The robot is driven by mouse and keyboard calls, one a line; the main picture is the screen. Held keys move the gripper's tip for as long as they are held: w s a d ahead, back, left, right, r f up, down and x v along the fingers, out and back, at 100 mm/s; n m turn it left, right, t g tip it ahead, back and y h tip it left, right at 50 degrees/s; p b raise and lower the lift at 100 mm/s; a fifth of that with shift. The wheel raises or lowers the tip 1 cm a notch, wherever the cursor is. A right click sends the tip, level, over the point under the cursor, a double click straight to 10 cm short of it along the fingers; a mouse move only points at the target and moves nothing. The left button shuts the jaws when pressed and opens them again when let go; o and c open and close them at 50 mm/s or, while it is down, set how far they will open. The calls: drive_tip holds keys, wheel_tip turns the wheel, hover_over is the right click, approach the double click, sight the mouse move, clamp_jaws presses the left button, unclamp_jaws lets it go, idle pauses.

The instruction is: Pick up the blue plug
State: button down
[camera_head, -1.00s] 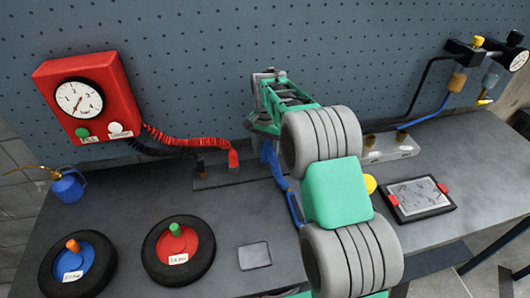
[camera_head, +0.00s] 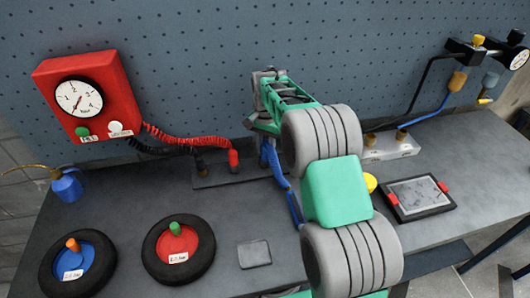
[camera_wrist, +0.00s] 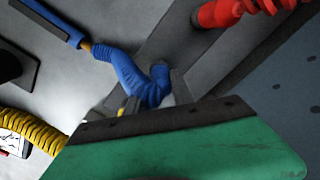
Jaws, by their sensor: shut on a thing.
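The blue plug (camera_wrist: 152,88) sits between my gripper's two grey fingers (camera_wrist: 154,98) in the wrist view, and the fingers are shut on it. Its bent blue body runs up and left from the fingers. In the head view part of the blue plug (camera_head: 267,152) shows just below my green wrist, over the back of the bench. My fingertips are hidden there by my own arm. I cannot tell whether the plug touches the surface beneath it.
A red plug (camera_head: 233,160) stands on a dark plate left of my gripper. A red gauge box (camera_head: 118,78) is at the back left. Two wheels, one blue-hubbed (camera_head: 77,267) and one red-hubbed (camera_head: 178,250), lie front left. A tablet (camera_head: 417,196) and grey block (camera_head: 390,147) are right.

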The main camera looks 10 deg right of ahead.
drive_tip(key=shift+r, duration=0.1)
drive_tip(key=shift+r, duration=0.2)
wheel_tip(320, 180, up, 2)
drive_tip(key=shift+w+r+b, duration=0.1)
drive_tip(key=shift+b, duration=0.25)
drive_tip(key=s+d+r, duration=0.3)
drive_tip(key=s+r, duration=1)
drive_tip(key=r, duration=0.2)
drive_tip(key=shift+s+d, duration=0.35)
drive_tip(key=shift+b, duration=0.3)
